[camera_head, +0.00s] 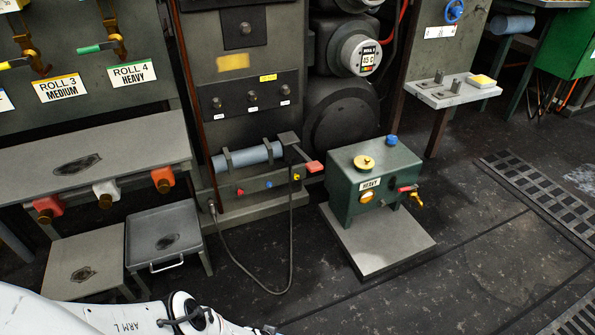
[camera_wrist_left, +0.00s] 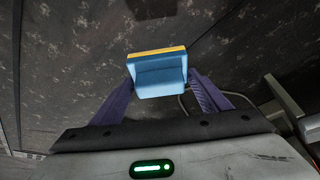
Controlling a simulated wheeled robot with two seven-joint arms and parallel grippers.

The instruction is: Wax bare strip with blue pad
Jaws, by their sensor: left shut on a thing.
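My left gripper (camera_wrist_left: 158,82) is shut on a blue pad (camera_wrist_left: 160,77) with a yellow-orange layer along its far edge. The pad sits between the two purple fingers, with dark floor behind it. In the head view my left arm comes in at the bottom left, and its gripper is mostly cut off by the bottom edge; the pad does not show clearly there. I cannot pick out a bare strip for certain in either view. My right gripper is in neither view.
A blue-grey cylinder (camera_head: 246,158) lies on the machine front, with a cable looping to the floor. Floor before the plinth is open.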

